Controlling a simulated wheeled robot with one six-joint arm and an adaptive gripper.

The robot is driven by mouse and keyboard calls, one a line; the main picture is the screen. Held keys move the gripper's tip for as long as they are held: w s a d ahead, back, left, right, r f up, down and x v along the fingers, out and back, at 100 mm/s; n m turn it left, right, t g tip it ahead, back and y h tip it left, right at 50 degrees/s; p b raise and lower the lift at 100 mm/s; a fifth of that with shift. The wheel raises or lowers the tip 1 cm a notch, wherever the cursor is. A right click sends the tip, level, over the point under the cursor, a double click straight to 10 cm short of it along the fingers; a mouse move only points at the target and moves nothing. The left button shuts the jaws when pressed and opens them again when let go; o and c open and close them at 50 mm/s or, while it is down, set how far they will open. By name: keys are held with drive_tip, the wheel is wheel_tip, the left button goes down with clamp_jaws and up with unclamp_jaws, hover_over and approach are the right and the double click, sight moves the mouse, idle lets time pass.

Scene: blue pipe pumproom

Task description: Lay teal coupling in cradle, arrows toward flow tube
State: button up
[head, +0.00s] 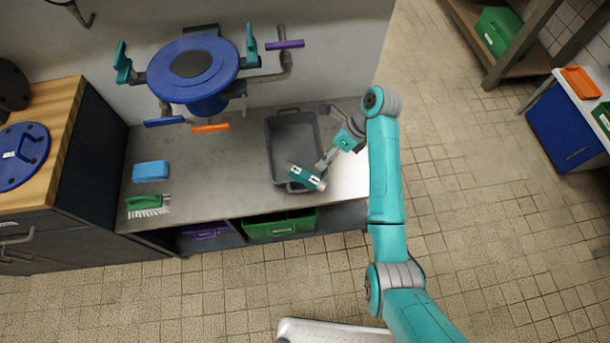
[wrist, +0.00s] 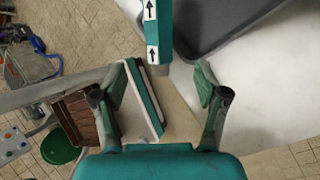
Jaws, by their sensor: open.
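The teal coupling (head: 306,177) is a short cylinder with white labels, lying slanted at the front end of a grey tray on the bench. It shows at the top centre of the wrist view (wrist: 158,25), where black arrows on its labels point up, away from my gripper. My gripper (head: 327,162) is just right of and behind the coupling in the head view. In the wrist view its two fingers (wrist: 158,88) are spread apart with nothing between them, and the coupling lies beyond their tips. I cannot make out a cradle or flow tube for certain.
The grey tray (head: 292,140) has raised walls beside the coupling. A blue sponge (head: 151,171) and green brush (head: 147,205) lie on the left. A blue round-topped vessel (head: 195,68) with pipes and coloured handles overhangs the back. Bench between sponge and tray is clear.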

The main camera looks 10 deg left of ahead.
sight(310, 173)
drive_tip(key=x, duration=0.9)
drive_tip(key=shift+s+a+f, duration=0.1)
drive_tip(key=shift+a+f, duration=0.05)
drive_tip(key=shift+a, duration=0.05)
clamp_jaws()
